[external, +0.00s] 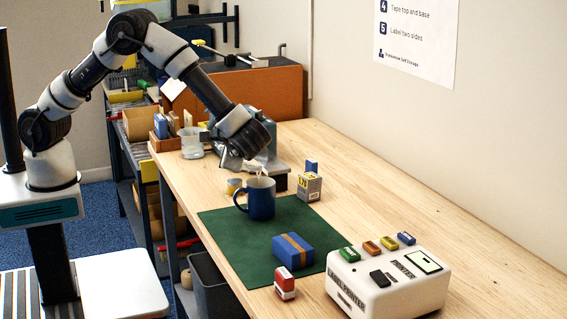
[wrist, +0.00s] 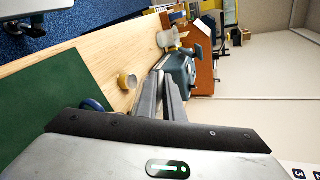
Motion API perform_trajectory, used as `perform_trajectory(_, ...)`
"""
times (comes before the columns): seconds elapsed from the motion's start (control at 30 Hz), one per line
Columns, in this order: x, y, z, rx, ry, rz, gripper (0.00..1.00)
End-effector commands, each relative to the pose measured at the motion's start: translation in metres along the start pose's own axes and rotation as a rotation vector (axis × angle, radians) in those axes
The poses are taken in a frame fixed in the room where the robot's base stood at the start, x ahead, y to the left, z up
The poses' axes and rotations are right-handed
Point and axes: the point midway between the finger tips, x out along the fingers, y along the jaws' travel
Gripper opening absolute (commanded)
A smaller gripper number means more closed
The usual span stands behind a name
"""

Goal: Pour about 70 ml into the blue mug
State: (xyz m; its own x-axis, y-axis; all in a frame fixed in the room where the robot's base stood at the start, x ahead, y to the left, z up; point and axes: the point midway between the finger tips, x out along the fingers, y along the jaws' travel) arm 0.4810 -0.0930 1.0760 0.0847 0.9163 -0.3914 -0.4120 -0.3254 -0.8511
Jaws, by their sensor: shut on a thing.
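The blue mug (external: 261,199) stands upright on the green mat, its handle to the left. In the wrist view only a small part of the mug (wrist: 93,104) shows above my gripper's body. A clear jug (external: 191,143) with what looks like some liquid low in it is upright, left of and beyond the mug. It also shows in the wrist view, small, past the fingertips (wrist: 166,38).
A small box (external: 309,186) is to the right. A blue package (external: 293,250), a red stamp (external: 285,283) and a label printer (external: 388,281) are nearer.

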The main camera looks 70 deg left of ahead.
Motion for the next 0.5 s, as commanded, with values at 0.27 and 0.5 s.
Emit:
perform_trajectory(0.27, -0.004, -0.001, -0.002, 0.01, -0.016, -0.028, 0.0)
perform_trajectory(0.5, 0.015, -0.001, 0.007, -0.034, 0.039, 0.074, 0.0)
